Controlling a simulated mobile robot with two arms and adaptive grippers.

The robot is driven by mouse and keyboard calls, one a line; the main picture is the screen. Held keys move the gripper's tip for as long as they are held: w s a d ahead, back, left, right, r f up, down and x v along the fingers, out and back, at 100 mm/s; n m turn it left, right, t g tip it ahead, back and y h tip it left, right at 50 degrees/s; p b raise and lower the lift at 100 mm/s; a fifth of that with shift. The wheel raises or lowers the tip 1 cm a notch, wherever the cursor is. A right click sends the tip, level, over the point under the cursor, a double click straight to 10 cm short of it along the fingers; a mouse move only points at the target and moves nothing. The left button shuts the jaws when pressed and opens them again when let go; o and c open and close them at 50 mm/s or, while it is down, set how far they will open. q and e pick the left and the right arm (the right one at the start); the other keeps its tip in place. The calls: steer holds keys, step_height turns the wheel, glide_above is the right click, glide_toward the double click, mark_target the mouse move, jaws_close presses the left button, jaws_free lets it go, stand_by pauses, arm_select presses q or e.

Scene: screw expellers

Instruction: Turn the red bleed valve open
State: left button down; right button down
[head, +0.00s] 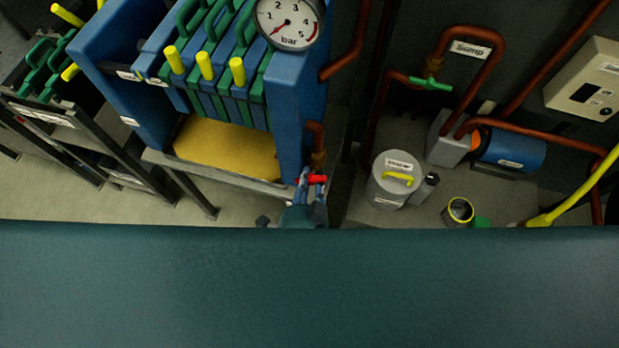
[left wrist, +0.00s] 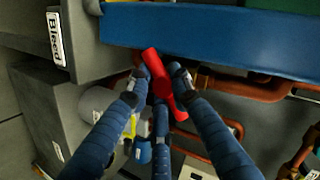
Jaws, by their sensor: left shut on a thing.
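The red bleed valve handle (left wrist: 158,72) shows in the left wrist view as a slanted red bar, its upper end leaning left, on a copper pipe below a blue beam. My left gripper (left wrist: 157,88) has its blue fingers closed around the handle's middle, and both handle ends stick out. In the head view the red handle (head: 317,179) is small, at the lower right corner of the blue press. My left gripper (head: 308,188) is there, partly hidden by a wide teal surface in front. My right gripper is not in view.
A "Bleed" label (left wrist: 54,36) is on a grey part. Copper pipes (head: 482,75), a lidded grey pot (head: 388,188) and a blue pump (head: 512,148) stand to the right.

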arm_select(q)
steer(key=shift+r+n+g+h+p, duration=0.1)
steer(key=shift+n+g+h+p, duration=0.3)
steer(key=shift+n+h, duration=0.4)
steer(key=shift+r+n+h+p, duration=0.1)
steer(key=shift+n+h+p, duration=0.6)
steer(key=shift+n, duration=0.2)
steer(key=shift+d+n+g+h+p, duration=0.15)
steer(key=shift+n+g+h+p, duration=0.15)
steer(key=shift+n+h+p, duration=0.85)
steer(key=shift+n, duration=0.45)
steer(key=c, duration=1.6)
jaws_free()
steer(key=shift+o, duration=0.2)
steer(key=v, duration=0.7)
steer(key=shift+s+a, duration=0.3)
steer(key=shift+s, duration=0.05)
